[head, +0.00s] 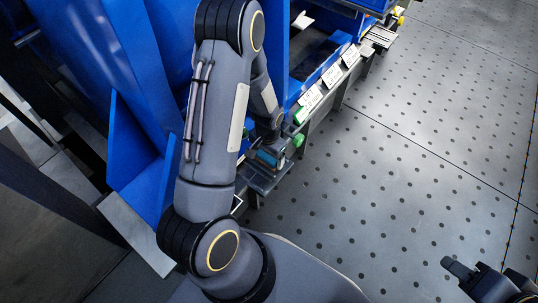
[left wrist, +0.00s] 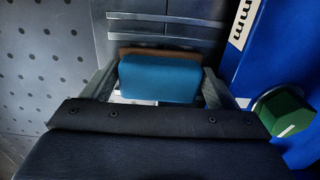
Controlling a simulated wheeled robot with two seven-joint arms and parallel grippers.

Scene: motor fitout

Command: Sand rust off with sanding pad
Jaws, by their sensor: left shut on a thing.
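The sanding pad (left wrist: 160,80) is a blue block with a brown layer along its far edge. My left gripper (left wrist: 158,88) is shut on it, with one finger at each side. In the head view the pad (head: 267,157) shows small, beside the front edge of the blue bins, and my left gripper (head: 266,166) is partly hidden by its own arm. No rust patch can be made out in either view. My right gripper (head: 488,274) is at the lower right corner of the head view, fingers apart and nothing seen between them, partly cut off by the frame.
Blue bins (head: 172,95) with white labels (head: 331,75) line a grey rail at the left and top. A green knob (left wrist: 284,113) is close to the right of the pad, beside a blue bin wall (left wrist: 262,65). The dotted grey floor (head: 410,150) at the right is clear.

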